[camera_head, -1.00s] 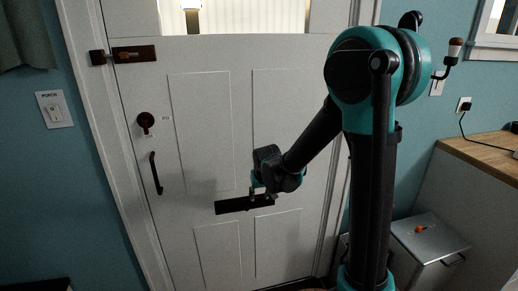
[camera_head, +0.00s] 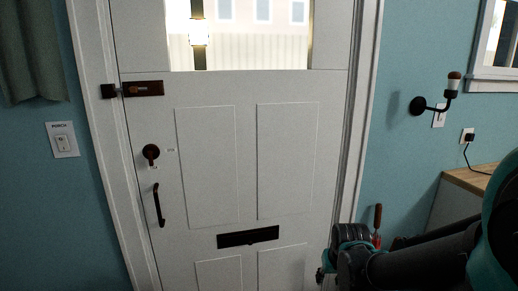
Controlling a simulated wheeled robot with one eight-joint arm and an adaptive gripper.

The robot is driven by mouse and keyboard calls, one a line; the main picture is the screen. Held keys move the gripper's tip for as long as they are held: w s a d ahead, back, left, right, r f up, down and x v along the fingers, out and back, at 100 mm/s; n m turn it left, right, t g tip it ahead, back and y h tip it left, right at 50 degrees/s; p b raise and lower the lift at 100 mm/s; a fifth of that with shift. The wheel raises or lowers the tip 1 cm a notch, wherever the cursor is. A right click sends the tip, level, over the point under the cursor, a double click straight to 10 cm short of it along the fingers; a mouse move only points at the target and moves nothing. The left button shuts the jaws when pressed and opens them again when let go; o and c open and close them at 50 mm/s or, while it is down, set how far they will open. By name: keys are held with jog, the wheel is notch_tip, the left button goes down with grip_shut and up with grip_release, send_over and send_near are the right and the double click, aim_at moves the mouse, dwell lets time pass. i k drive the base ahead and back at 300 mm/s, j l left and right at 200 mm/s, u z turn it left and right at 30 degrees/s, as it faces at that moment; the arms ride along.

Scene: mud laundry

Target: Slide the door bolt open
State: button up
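The door bolt (camera_head: 143,89) is a dark brown plate with a small knob, at the upper left of the white door (camera_head: 220,88). A dark keeper block (camera_head: 109,91) sits on the frame to its left. The bar seems to bridge the gap between them, but it is small and dark. My gripper (camera_head: 323,275) is at the lower right, beside the door's right edge and far from the bolt. Its fingers are small and partly hidden, so I cannot tell whether they are open or shut.
A keyhole lock (camera_head: 151,153), a black pull handle (camera_head: 159,204) and a dark mail slot (camera_head: 248,237) are on the door. A wall lamp (camera_head: 436,103) and a wooden counter (camera_head: 468,181) are at right. The door's front is clear.

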aim_at(134, 89)
jog(key=u, duration=1.3)
